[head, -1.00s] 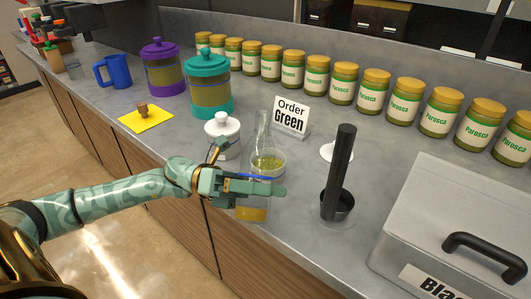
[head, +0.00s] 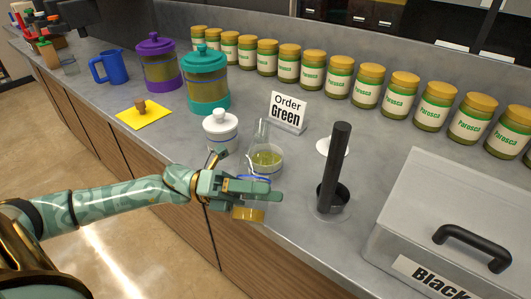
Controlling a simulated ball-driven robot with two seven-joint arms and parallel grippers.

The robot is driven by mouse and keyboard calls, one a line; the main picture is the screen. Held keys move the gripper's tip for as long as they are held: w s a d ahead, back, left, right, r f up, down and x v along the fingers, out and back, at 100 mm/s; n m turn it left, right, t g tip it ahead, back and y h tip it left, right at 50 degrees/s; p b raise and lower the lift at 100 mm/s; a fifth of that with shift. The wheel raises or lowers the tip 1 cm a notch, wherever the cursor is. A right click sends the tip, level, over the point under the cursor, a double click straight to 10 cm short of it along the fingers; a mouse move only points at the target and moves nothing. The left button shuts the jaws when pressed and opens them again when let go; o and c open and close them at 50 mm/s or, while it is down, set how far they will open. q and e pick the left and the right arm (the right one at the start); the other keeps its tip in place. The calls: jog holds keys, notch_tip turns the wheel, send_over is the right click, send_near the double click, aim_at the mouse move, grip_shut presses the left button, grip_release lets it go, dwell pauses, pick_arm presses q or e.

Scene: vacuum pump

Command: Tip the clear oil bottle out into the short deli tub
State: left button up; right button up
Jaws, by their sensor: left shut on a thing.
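My left gripper (head: 240,188) is shut on the clear oil bottle (head: 247,214), whose amber oil shows just below the fingers. The fingers hide the bottle's middle. A clear narrow neck (head: 262,132) rises above the hand and seems to be part of the same bottle, mouth up and slightly tilted. A short clear tub (head: 281,161) with yellow-green contents stands on the counter just behind the hand. The neck overlaps it in the picture, and I cannot tell the gap between them. My right gripper is not in view.
A white lidded jar (head: 221,131) stands left of the tub. A black cylinder in a dark cup (head: 332,190) and a grey lidded box (head: 440,215) stand to the right. An Order Green sign (head: 287,111) and a row of gold-lidded jars (head: 338,80) are behind.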

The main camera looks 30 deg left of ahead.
pick_arm(q)
jog(key=shift+s, duration=0.15)
jog(key=shift+n, duration=0.4)
jog(key=shift+s+d+f+n+p, duration=0.15)
jog(key=shift+s+n+p, duration=0.15)
jog(key=shift+n, duration=0.2)
jog(key=shift+w+f+n+t, duration=0.1)
jog(key=shift+n+t, duration=0.2)
jog(key=shift+t, duration=0.1)
jog(key=shift+s+d+f+n+p, duration=0.1)
jog(key=shift+s+f+n+p, duration=0.15)
jog(key=shift+n, duration=0.25)
jog(key=shift+w+r, duration=0.1)
jog(key=shift+r, duration=0.05)
jog(key=shift+w+r+n+p, duration=0.1)
jog(key=shift+r+n+p, duration=0.15)
jog(key=shift+n+p, duration=0.15)
jog(key=shift+w+a+r+n+t+p, duration=0.2)
jog(key=shift+w+r+n+t+p, duration=0.15)
jog(key=shift+r+n+t+p, duration=0.4)
jog(key=shift+f+n, duration=0.25)
